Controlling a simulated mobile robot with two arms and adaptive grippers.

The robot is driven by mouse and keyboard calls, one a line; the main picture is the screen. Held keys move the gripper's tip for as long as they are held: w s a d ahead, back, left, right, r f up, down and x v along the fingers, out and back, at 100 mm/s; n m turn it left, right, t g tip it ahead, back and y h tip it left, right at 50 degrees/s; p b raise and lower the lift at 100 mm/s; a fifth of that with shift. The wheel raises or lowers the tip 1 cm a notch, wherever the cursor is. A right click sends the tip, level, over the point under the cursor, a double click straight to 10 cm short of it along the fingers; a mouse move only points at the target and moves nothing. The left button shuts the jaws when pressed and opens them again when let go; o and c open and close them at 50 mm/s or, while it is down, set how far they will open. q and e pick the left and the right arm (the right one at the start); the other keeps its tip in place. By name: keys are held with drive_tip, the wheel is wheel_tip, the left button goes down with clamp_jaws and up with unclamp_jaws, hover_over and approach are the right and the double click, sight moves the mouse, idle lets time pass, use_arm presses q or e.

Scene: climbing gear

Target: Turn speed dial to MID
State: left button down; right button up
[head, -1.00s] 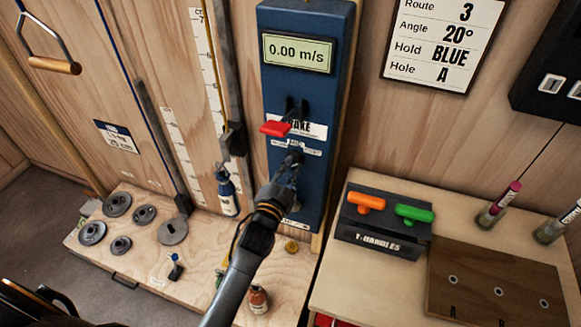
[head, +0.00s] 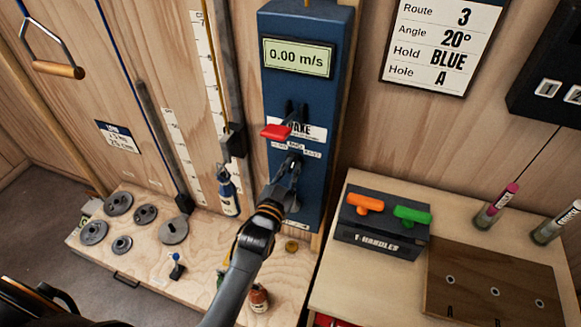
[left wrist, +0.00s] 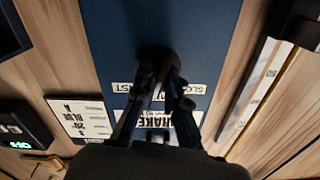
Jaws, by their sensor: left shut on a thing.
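The blue control panel (head: 340,60) stands against the wall with a display reading 0.00 m/s (head: 297,58). Below the red brake lever (head: 275,131) are the SLOW, MID and FAST labels. My left gripper (head: 291,168) is at the panel just under these labels, shut on the dark speed dial, which it mostly hides in the head view. In the left wrist view the dark dial (left wrist: 155,56) shows between the fingers, with upside-down FAST (left wrist: 122,87) and SLOW (left wrist: 195,88) labels either side. The dial's pointer direction cannot be made out. My right gripper is not in view.
A black T-handle box (head: 380,238) with orange and green handles stands on the right bench, near a brown hole board (head: 490,285). Several grey weight discs (head: 118,203) and small bottles sit on the low left platform. A vertical rail runs left of the panel.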

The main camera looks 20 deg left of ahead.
use_arm(q)
drive_tip(key=shift+n, duration=1.3)
drive_tip(key=shift+p, duration=0.3)
drive_tip(key=c, duration=1.4)
unclamp_jaws()
drive_tip(key=s, duration=1.2)
drive_tip(key=shift+a, duration=0.2)
